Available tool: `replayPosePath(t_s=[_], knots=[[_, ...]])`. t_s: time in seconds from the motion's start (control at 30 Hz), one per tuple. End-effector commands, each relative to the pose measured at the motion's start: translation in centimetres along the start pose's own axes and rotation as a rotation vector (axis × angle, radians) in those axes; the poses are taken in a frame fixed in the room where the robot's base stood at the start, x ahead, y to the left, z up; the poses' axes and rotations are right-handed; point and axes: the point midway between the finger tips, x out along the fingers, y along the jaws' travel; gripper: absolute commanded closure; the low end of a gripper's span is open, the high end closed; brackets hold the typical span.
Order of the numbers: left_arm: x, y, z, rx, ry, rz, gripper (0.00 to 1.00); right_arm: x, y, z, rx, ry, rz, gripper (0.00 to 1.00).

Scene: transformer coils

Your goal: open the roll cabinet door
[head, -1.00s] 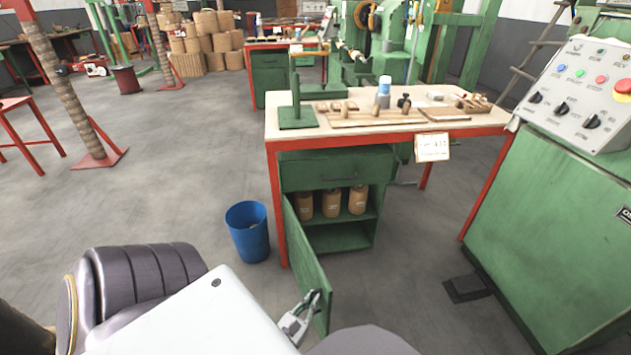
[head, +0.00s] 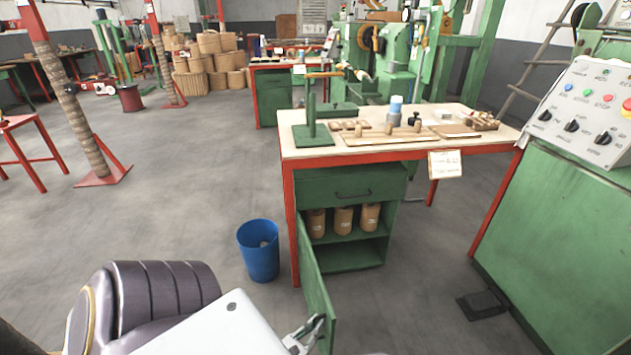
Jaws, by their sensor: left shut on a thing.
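The roll cabinet is green and stands under a wooden-topped workbench (head: 400,150) with red legs. Its door (head: 315,285) stands swung open toward me, hinged on the left side. Inside, several brown rolls (head: 343,220) stand on the upper shelf, and the lower compartment (head: 345,256) looks empty. My left gripper (head: 312,333) is at the free edge of the door, near the bottom of the view, shut on it; the exact grip is small and partly hidden. A closed drawer (head: 350,190) is above the compartment. My right gripper is not in view.
A blue bin (head: 258,250) stands on the floor left of the bench. A green control console (head: 565,210) stands close on the right, with a dark pedal (head: 482,304) on the floor beside it. Open floor lies to the left.

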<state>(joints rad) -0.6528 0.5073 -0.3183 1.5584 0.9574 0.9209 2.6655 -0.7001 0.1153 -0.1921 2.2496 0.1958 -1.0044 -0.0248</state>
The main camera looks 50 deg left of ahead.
Motion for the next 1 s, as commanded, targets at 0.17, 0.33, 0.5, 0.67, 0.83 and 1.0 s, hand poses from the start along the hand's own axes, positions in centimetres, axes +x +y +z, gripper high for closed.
replayPosePath(t_s=[0.17, 0.33, 0.5, 0.67, 0.83, 1.0], knots=[[-0.3, -0.5, -0.2, -0.007, 0.007, -0.007, 0.89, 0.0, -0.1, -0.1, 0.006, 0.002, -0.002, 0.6], [-0.3, -0.4, -0.2, -0.005, 0.006, -0.005, 0.68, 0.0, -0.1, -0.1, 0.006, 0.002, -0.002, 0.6], [-0.2, -0.2, -0.1, -0.003, 0.004, -0.003, 0.68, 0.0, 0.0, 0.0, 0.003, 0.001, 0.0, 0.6], [-0.1, -0.2, -0.1, -0.002, 0.003, -0.002, 0.68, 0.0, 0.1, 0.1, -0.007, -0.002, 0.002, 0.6], [-0.6, -0.1, -0.1, -0.001, 0.003, -0.002, 0.68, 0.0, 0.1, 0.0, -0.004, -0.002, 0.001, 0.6], [-1.9, -0.1, -0.1, -0.001, 0.005, -0.003, 0.68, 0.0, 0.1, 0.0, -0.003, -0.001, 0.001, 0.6]])
